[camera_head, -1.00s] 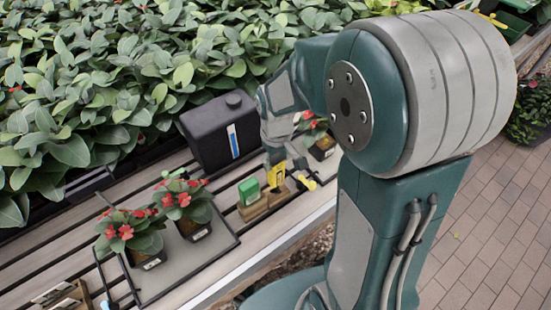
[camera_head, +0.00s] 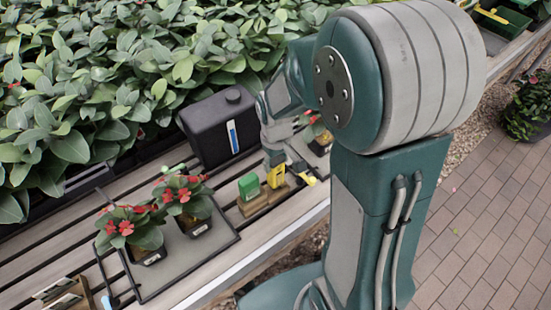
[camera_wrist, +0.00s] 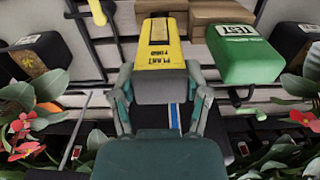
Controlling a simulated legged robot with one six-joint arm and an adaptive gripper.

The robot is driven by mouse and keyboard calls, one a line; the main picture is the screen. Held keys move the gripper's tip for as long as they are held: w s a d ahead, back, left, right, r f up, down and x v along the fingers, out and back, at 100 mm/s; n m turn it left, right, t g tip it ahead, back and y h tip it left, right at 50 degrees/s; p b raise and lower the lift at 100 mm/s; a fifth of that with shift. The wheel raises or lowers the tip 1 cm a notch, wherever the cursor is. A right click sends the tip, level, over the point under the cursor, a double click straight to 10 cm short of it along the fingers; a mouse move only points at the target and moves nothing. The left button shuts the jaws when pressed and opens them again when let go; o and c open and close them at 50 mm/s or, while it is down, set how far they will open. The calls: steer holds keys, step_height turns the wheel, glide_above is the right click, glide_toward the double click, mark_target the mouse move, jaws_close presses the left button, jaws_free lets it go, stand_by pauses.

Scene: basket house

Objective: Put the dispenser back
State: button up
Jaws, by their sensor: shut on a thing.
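A yellow dispenser (camera_head: 276,178) is in my gripper (camera_head: 274,156), at the right end of a small wooden stand (camera_head: 257,205) on the slatted bench. In the wrist view the yellow dispenser (camera_wrist: 161,45), lettered "PLANT FOOD", lies between the two fingers of my gripper (camera_wrist: 162,88). The gripper is shut on it. Its lower end is at the stand, but I cannot tell whether it is fully seated. A green block-shaped item (camera_head: 249,186), marked "TEST" in the wrist view (camera_wrist: 243,53), stands in the same stand beside it.
A black canister (camera_head: 222,128) with a blue-white stripe stands behind the stand. Potted red flowers (camera_head: 183,195) are on a tray to the left. A small yellow-tipped tool (camera_head: 309,178) lies close on the right. Dense foliage (camera_head: 110,70) fills the back.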

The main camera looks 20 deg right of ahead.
steer(key=shift+f, duration=0.1)
steer(key=shift+f, duration=1)
steer(key=o, duration=1)
steer(key=shift+o, duration=0.2)
step_height(320, 180, up, 12)
steer(key=shift+f, duration=0.1)
